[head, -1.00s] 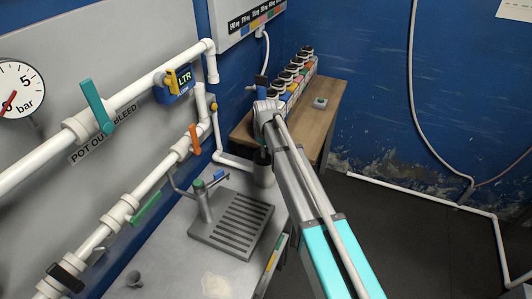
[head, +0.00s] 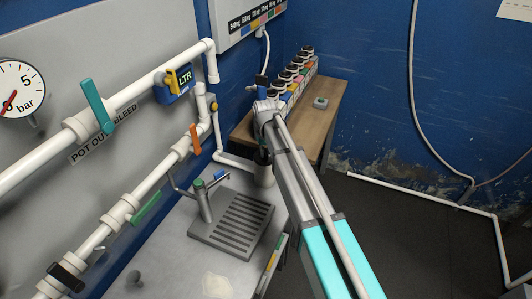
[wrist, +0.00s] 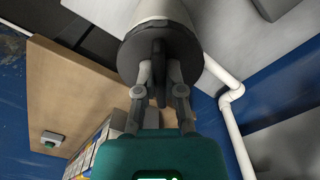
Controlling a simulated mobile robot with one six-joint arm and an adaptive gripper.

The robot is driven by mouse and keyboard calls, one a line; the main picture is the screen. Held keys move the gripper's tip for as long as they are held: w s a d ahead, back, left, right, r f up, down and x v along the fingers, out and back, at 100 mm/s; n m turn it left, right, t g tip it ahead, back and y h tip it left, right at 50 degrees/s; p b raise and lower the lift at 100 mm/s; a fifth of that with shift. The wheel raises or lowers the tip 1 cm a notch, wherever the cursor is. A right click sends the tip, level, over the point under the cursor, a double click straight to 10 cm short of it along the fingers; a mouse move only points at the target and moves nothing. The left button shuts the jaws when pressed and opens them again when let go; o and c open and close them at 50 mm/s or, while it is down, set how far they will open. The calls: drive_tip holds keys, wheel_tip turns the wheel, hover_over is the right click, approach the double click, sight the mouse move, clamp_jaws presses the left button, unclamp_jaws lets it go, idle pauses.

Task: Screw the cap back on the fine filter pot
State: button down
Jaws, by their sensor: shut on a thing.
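In the wrist view, my gripper (wrist: 160,76) has its two grey fingers shut on the raised grip of a round black cap (wrist: 189,48). The cap lies against the end of a pale, round pot (wrist: 165,9). Whether its thread is engaged cannot be told. In the head view, the pale grey pot (head: 265,178) stands at the right back of the grey bench, beside the pipework. My arm reaches over it and hides most of its top.
A grey slotted drain tray (head: 232,226) with a tap post stands left of the pot. White pipes with coloured valve handles run along the wall panel. Behind is a wooden table (head: 322,112) with several black-capped containers (head: 297,69) and a small grey box (head: 320,103).

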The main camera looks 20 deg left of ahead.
drive_tip(key=shift+m, duration=0.4)
drive_tip(key=m, duration=0.3)
drive_tip(key=shift+a, duration=0.1)
drive_tip(key=shift+m, duration=2.2)
drive_tip(key=c, duration=0.7)
unclamp_jaws()
drive_tip(key=shift+o, duration=0.2)
drive_tip(key=shift+s, duration=0.2)
